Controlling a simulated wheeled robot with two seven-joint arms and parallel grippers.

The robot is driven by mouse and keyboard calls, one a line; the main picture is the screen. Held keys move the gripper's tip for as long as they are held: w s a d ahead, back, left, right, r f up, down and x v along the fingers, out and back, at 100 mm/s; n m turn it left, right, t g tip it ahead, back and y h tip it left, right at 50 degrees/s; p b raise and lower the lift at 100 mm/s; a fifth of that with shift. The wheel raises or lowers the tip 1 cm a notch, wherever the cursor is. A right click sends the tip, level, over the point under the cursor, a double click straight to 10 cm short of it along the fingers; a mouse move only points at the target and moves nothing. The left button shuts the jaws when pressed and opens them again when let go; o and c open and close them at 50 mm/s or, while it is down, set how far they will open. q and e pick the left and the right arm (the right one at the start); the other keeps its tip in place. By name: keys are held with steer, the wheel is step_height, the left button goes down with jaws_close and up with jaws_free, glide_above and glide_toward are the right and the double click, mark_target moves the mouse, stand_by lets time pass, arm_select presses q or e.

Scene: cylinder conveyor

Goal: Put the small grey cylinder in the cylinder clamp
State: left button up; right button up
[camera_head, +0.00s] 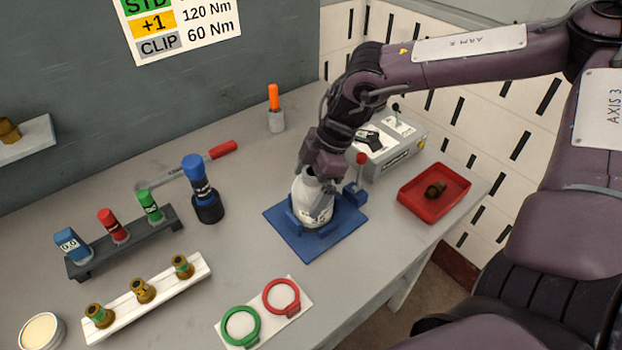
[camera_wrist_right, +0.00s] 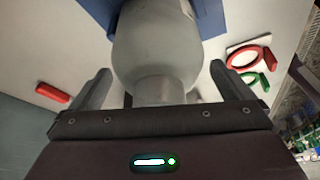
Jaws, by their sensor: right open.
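The small grey cylinder (camera_head: 312,203) stands upright in the blue cylinder clamp (camera_head: 345,231), between its jaws on a square base plate. My right gripper (camera_head: 321,174) is over the top of the cylinder. In the right wrist view, its open fingers (camera_wrist_right: 158,88) stand on either side of the neck of the cylinder (camera_wrist_right: 158,45), with a gap visible on both sides. Blue clamp parts (camera_wrist_right: 211,16) show beyond the cylinder there. A red-topped post stands at the clamp's back right. My left gripper is out of view.
A grey box (camera_head: 392,150) stands behind the clamp and a red tray (camera_head: 411,208) with a brass fitting is to its right. Red and green rings (camera_head: 281,296) lie in front. A blue-capped tool (camera_head: 207,205) and racks with several pieces are left. Table is clear between.

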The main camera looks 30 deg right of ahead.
steer(key=shift+r, duration=0.25)
steer(key=shift+d+r, duration=0.15)
steer(key=shift+r, duration=0.05)
steer(key=b+v, duration=0.1)
steer(key=v, duration=1)
steer(key=shift+r, duration=0.15)
steer(key=shift+d+r, duration=0.1)
